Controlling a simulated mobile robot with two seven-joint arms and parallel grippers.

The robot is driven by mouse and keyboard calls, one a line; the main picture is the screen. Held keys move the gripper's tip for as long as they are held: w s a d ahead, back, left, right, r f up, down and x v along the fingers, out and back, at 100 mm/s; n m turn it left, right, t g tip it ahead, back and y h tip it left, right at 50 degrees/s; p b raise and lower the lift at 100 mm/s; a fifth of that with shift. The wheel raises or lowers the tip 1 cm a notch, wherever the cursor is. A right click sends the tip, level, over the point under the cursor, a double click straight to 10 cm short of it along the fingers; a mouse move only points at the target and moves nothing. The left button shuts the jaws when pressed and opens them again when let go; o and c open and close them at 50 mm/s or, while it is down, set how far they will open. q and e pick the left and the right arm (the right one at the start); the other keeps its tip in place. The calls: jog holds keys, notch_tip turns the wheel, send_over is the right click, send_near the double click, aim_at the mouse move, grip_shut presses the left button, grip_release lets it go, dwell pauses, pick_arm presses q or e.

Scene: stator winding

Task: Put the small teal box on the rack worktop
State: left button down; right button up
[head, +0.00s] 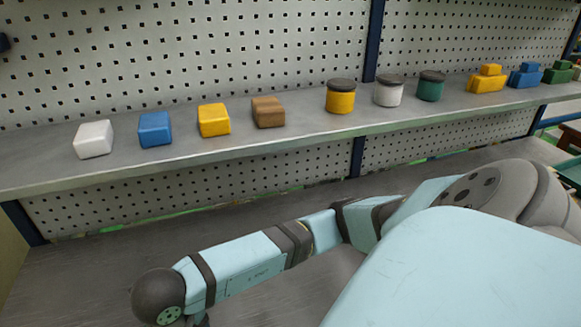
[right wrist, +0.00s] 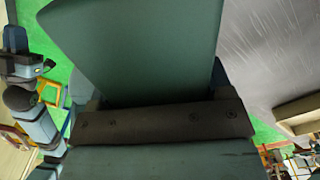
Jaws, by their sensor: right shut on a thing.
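In the right wrist view, my right gripper (right wrist: 155,92) is shut on a dark teal block-like thing (right wrist: 135,45), which I take to be the small teal box. It fills the upper middle of that view, with dark finger parts at both sides of it. Its far end is cut off by the frame. In the head view my right arm lies across the lower part, and neither the box nor the gripper can be made out there. The rack worktop (head: 80,275) is the grey surface below the shelf.
The shelf (head: 270,147) above the worktop holds white (head: 93,139), blue (head: 155,129), yellow (head: 214,120) and brown (head: 268,112) boxes, several lidded jars (head: 388,92), and stepped blocks (head: 487,80). The visible worktop at left is bare. A perforated back panel (head: 180,50) stands behind.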

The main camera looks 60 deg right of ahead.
jog(key=shift+f+m, duration=0.15)
jog(key=shift+m, duration=0.15)
jog(key=w+d+f+p, duration=0.1)
jog(key=w+d, duration=0.2)
jog(key=w, duration=0.1)
jog(key=w+d+f+p, duration=0.1)
jog(key=w+d, duration=0.3)
jog(key=w, duration=0.1)
jog(key=w+d+f+p, duration=0.1)
jog(key=w+d, duration=0.3)
jog(key=w, duration=0.1)
jog(key=shift+w, duration=0.1)
jog(key=shift+f, duration=0.35)
jog(key=o, duration=1.1)
